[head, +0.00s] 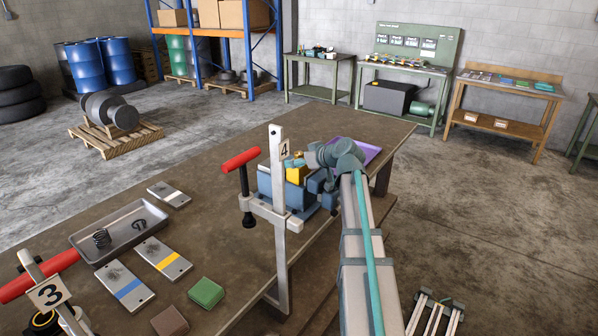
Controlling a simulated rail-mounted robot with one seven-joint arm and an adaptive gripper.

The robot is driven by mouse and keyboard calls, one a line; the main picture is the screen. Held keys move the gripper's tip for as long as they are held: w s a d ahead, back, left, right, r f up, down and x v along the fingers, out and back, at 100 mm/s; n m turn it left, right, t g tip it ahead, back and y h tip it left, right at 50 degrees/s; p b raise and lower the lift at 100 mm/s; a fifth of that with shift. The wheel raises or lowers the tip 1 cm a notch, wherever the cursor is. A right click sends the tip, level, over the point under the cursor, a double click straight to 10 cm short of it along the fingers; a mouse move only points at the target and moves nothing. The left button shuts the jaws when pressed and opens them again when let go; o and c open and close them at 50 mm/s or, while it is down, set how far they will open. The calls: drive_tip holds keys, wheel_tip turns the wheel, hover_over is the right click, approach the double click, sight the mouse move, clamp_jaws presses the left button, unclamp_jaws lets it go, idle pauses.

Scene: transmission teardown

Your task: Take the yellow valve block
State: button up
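The yellow valve block (296,174) sits in or on the blue housing (267,184) on the workbench, behind the clamp post marked 4. Only its upper part shows; the post and the end of my arm are close around it. My gripper (303,160) is at the end of the arm, just above and to the right of the yellow block. Its fingers are too small and partly hidden to tell whether they touch or hold the block.
The metal clamp (278,205) with a red handle (241,159) stands in front of the housing. A purple tray (366,151) lies behind my wrist. A grey tray (80,245) with springs, several plates and a green block (206,292) lie on the left of the bench.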

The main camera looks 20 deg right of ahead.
drive_tip(key=shift+r, duration=0.1)
drive_tip(key=c, duration=1)
